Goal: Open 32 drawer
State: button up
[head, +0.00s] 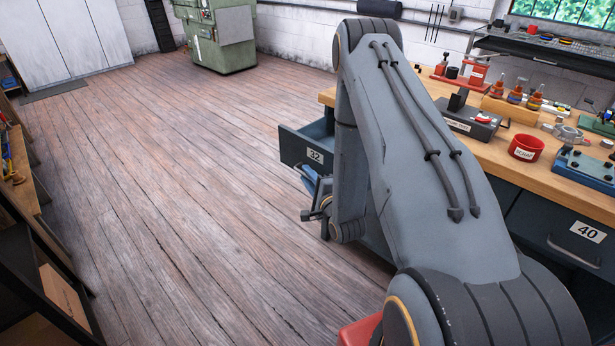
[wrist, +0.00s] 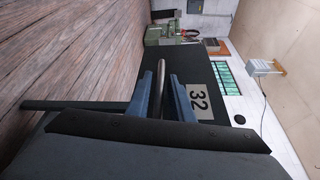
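Drawer 32 (head: 292,146) is pulled out from the bench, with its white label "32" facing forward in the head view. In the wrist view its dark front (wrist: 222,80) and the label (wrist: 199,97) fill the middle, turned sideways. My gripper (wrist: 163,95) has its two blue fingers on either side of the drawer's metal bar handle (wrist: 160,78) and looks shut on it. In the head view my gripper (head: 317,190) is at the drawer front, partly hidden by my arm. My arm also hides the drawer's right part.
The wooden bench (head: 456,94) carries tools, bottles and a red scrap bin (head: 525,147). Drawer 40 (head: 565,225) is shut at the right. Shelving (head: 40,235) stands at the left and a green machine (head: 218,35) at the back. The wooden floor left of the drawer is clear.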

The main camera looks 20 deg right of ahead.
jog(key=shift+o, duration=0.5)
jog(key=s+b, duration=0.1)
jog(key=s, duration=0.6)
jog(key=shift+s+r, duration=0.3)
jog(key=shift+s, duration=0.05)
jog(key=shift+d, duration=0.1)
